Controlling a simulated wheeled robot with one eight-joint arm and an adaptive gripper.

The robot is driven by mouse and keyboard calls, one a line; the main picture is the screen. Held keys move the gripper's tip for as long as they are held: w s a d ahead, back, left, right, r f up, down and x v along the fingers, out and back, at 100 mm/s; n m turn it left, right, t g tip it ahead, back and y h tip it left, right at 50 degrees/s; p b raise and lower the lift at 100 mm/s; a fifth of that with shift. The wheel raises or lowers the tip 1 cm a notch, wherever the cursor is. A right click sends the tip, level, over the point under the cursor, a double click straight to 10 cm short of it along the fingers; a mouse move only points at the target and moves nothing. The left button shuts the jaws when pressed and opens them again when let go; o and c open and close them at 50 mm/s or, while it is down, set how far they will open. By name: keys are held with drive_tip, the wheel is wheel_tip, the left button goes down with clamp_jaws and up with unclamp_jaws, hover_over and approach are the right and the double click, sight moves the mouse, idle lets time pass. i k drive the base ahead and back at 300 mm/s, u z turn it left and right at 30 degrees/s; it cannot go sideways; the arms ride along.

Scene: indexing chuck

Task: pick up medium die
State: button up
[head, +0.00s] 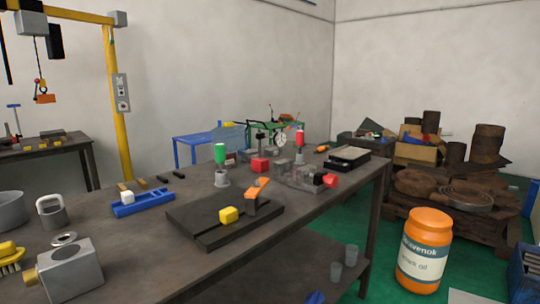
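No piece is clearly marked as the medium die, and I cannot tell which one it is. A yellow block (229,215) sits on a dark flat plate (203,229) on the workbench. A small white block (127,197) sits in a blue holder (143,206) at the left. A red block (260,164) stands farther back. A grey block-shaped device (72,272) with a round opening stands at the near left; it may be the chuck. My gripper is not in view.
The workbench (150,262) also holds an orange-topped piece (257,190), a green-topped piece (220,154), a grey mug (52,212) and a yellow brush (10,254). An orange oil drum (425,240) stands on the green floor at the right. Bare bench lies at front centre.

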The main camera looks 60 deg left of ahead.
sight(248, 155)
drive_tip(key=i, duration=2.15)
drive_tip(key=u, duration=3.4)
drive_tip(key=i, duration=1)
drive_tip(key=u, duration=0.05)
